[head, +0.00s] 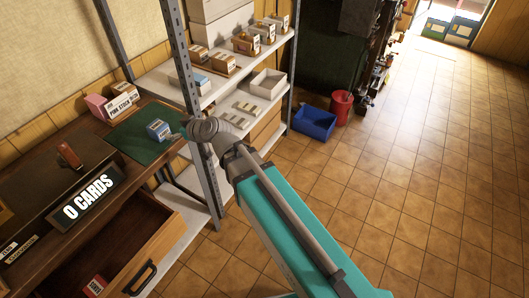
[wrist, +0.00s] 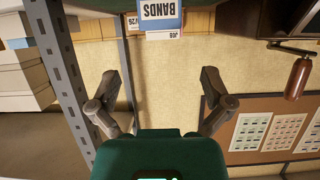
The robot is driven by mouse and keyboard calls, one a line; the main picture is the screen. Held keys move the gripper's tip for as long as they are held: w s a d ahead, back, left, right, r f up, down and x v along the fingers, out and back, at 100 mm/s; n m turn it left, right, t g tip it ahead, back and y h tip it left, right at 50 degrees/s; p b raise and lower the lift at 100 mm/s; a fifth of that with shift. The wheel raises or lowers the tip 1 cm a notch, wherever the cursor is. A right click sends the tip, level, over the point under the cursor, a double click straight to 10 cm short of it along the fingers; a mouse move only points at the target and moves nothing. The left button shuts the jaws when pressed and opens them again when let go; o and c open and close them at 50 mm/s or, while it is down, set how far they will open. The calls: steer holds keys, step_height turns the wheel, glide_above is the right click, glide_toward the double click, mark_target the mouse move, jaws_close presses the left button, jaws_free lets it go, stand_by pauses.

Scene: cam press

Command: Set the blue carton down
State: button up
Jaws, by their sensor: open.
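The blue carton (head: 158,130) stands on the green mat (head: 128,134) on the dark wooden desk. In the wrist view, which is upside down, the carton (wrist: 161,14) shows at the top edge with a "BANDS" label, cut off by the frame. My gripper (wrist: 160,80) is open, its two fingers wide apart with nothing between them. The carton is beyond the fingertips and apart from them. In the head view my gripper (head: 184,133) is just right of the carton, partly hidden by my wrist.
A pink box (head: 97,106) stands at the back. A grey shelf post (head: 181,62) rises close to my arm; the shelves hold several boxes. A blue bin (head: 314,122) sits on the floor.

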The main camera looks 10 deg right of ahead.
steer(key=s+d+f+m+g+h, duration=0.3)
steer(key=d, duration=0.8)
steer(key=s+d+f+m+g+h, duration=0.3)
steer(key=s+d+f, duration=0.1)
steer(key=d, duration=0.7)
steer(key=s+d+f+m+g+h, duration=0.2)
steer(key=s+d+f+m+h, duration=0.1)
steer(key=d, duration=0.8)
steer(key=shift+s+d+f+m+g+h, duration=0.15)
steer(key=shift+s+f+m+g+h, duration=0.3)
steer(key=shift+f+h, duration=0.2)
